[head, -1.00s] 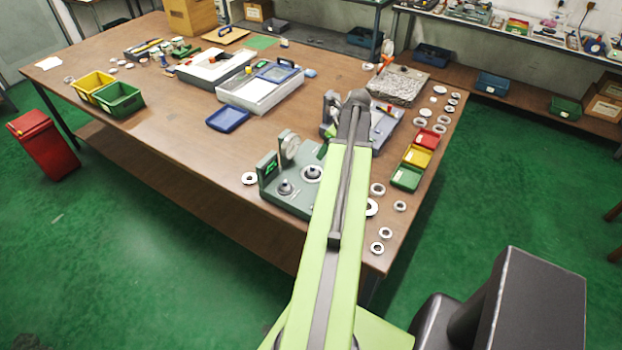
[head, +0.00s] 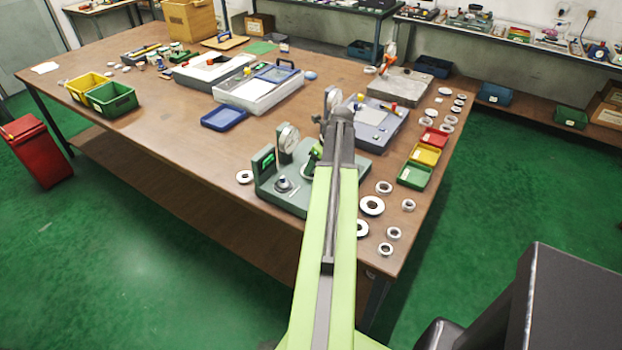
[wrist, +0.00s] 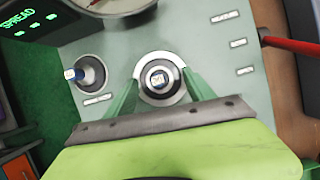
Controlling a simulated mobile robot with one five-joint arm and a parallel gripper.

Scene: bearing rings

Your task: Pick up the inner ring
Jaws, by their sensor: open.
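My gripper (wrist: 161,76) is open, with one green finger on each side of the ring. I cannot tell whether the fingers touch it. In the head view the fixture (head: 270,200) stands at the table's near edge. My gripper (head: 313,158) is over its right part, and my arm hides the ring there.
A second post (wrist: 88,72) stands left of the ring, and a dial gauge (head: 288,140) rises behind it. Loose rings (head: 372,205) and red, yellow and green trays (head: 414,176) lie to the right. The table front left of the fixture is mostly clear.

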